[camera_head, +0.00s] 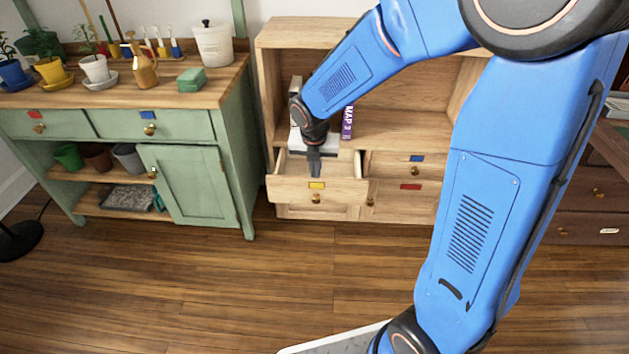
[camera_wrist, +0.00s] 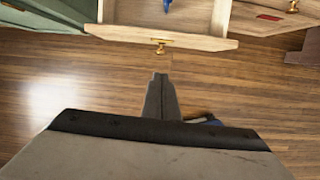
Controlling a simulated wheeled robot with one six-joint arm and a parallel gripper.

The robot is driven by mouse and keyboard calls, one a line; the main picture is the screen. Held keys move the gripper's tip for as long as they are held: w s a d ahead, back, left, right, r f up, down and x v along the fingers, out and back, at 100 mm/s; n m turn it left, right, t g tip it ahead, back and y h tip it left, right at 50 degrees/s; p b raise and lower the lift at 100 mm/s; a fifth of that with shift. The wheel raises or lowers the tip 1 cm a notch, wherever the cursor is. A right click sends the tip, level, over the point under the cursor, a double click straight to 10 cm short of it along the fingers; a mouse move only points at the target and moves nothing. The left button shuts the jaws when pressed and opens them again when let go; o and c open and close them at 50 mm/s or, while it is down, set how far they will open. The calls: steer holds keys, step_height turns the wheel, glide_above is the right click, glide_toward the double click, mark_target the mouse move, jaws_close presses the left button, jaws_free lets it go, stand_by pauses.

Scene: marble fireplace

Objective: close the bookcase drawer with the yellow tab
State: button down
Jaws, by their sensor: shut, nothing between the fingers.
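The drawer with the yellow tab (camera_head: 316,185) stands pulled out of the light wood bookcase (camera_head: 410,92), at the left of its drawers. A brass knob (camera_head: 316,199) sits below the tab. The wrist view shows the drawer's front (camera_wrist: 200,41), its knob (camera_wrist: 160,47) and part of its inside, with a small blue thing (camera_wrist: 167,6) in it. My gripper (camera_head: 314,174) is shut and empty, and overlaps the drawer's top edge in the head view. In the wrist view its fingertips (camera_wrist: 160,76) lie just short of the knob, apart from the front in the picture.
Drawers with a blue tab (camera_head: 417,158) and a red tab (camera_head: 410,187) are at the right. A purple book (camera_head: 347,122) stands on the shelf above. A green cabinet (camera_head: 190,190) with pots on top is at the left. The wooden floor (camera_head: 230,290) in front is mostly clear.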

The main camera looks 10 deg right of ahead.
mark_target(315, 182)
steer(key=x, duration=0.3)
steer(key=w+x, duration=0.1)
steer(key=x, duration=0.3)
steer(key=w+x, duration=0.1)
steer(key=x, duration=0.3)
steer(key=shift+w+d+r, duration=0.1)
steer(key=shift+d+r, duration=0.05)
steer(key=shift+r, duration=0.15)
steer(key=shift+w+d, duration=0.25)
steer(key=shift+w, duration=0.6)
